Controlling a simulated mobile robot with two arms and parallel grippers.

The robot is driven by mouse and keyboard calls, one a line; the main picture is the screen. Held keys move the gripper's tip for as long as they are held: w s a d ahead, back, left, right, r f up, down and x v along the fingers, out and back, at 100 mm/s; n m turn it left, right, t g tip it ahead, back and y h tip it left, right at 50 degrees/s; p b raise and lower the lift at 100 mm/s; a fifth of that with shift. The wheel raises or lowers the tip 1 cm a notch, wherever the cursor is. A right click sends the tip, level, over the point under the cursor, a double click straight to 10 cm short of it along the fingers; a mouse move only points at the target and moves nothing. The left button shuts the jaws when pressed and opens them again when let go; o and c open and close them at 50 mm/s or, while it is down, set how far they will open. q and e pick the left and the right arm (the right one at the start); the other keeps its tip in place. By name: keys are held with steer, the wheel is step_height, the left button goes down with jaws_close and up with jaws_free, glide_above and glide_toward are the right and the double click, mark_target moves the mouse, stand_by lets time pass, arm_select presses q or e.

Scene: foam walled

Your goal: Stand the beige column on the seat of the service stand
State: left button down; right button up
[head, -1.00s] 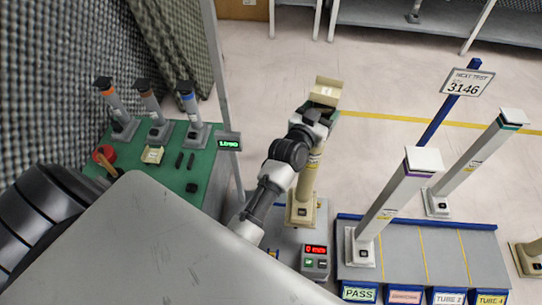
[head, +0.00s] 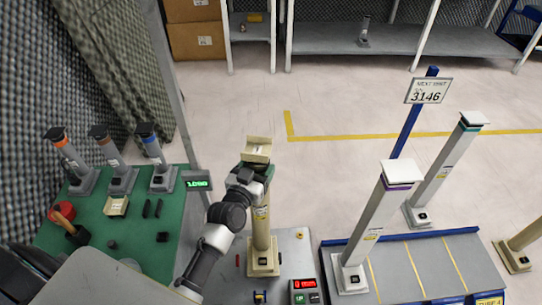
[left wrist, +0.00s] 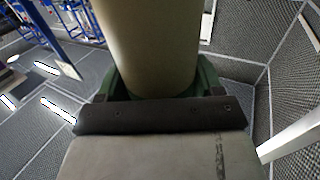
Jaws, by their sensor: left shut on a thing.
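The beige column (head: 261,225) is upright, with a square foot and a wide beige cap. My left gripper (head: 258,173) is shut around its upper part, just below the cap. In the left wrist view the column's shaft (left wrist: 150,45) sits between the green jaws. The column's foot appears over the grey top of the service stand (head: 293,248), left of a box with a red display (head: 304,285). I cannot tell whether the foot touches the stand. My right gripper is not in view.
A green table (head: 140,225) with several small grey columns stands at left. Another beige column (head: 520,245) is at far right. A blue post carries a sign (head: 428,90). Floor behind is clear.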

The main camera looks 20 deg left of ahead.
arm_select(q)
steer(key=f, duration=0.1)
steer(key=s+f+b, duration=0.1)
steer(key=f, duration=0.1)
steer(key=a+f+b, duration=0.1)
steer(key=shift+s+f, duration=0.25)
steer(key=shift+f, duration=0.05)
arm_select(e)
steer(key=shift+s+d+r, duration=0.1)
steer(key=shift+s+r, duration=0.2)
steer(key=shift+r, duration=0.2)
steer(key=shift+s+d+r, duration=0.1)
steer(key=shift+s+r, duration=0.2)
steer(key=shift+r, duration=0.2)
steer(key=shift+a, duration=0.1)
arm_select(q)
steer(key=shift+c, duration=0.7)
jaws_free()
steer(key=shift+s+f, duration=0.15)
steer(key=shift+f, duration=0.15)
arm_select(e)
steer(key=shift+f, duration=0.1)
arm_select(q)
steer(key=shift+r, duration=0.1)
